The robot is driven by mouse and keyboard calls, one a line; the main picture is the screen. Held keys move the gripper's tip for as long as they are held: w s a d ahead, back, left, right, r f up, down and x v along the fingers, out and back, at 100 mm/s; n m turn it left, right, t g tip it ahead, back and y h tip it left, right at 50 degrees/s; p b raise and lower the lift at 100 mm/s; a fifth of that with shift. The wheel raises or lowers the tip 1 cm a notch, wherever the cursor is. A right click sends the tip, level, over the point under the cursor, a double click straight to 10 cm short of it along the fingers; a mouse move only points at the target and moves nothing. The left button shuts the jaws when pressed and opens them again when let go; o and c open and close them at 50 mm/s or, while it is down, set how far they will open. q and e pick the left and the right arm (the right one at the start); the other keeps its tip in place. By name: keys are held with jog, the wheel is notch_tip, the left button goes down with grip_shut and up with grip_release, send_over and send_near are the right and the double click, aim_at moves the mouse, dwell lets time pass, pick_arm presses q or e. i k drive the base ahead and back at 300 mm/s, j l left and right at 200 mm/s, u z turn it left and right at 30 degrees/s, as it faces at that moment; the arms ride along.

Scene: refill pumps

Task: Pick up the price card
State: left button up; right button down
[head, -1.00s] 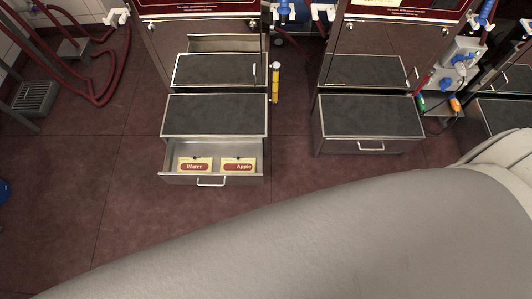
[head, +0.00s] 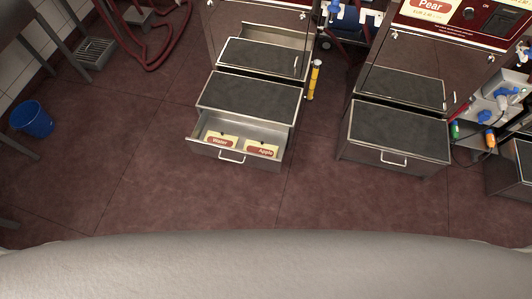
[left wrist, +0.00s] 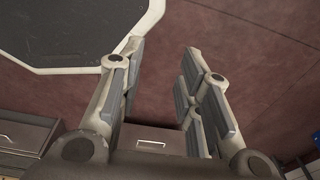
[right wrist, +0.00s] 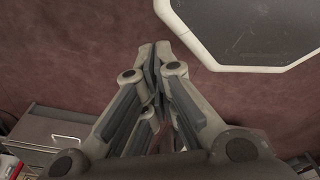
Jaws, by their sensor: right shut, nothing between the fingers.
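Two price cards lie in the open drawer (head: 212,153) under the left machine in the head view. The left one is the Water card (head: 221,141), and the right one is the Apple card (head: 262,149). A Pear card (head: 432,8) shows at the top of the right machine. My left gripper (left wrist: 165,55) is open and empty in the left wrist view. My right gripper (right wrist: 154,50) is shut and empty in the right wrist view. Neither gripper shows in the head view, and no card shows in the wrist views.
A closed drawer (head: 390,156) sits under the right machine. A blue bucket (head: 32,119) stands at the left, and a floor grate (head: 92,52) lies at the upper left. A yellow cylinder (head: 314,79) stands between the machines. The red floor (head: 130,180) in front is clear.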

aim_at(262, 148)
jog(key=i+j+z, duration=0.25)
jog(key=i+j, duration=0.2)
jog(key=i, duration=0.15)
jog(key=i+j+z, duration=0.25)
jog(key=i+j, duration=0.35)
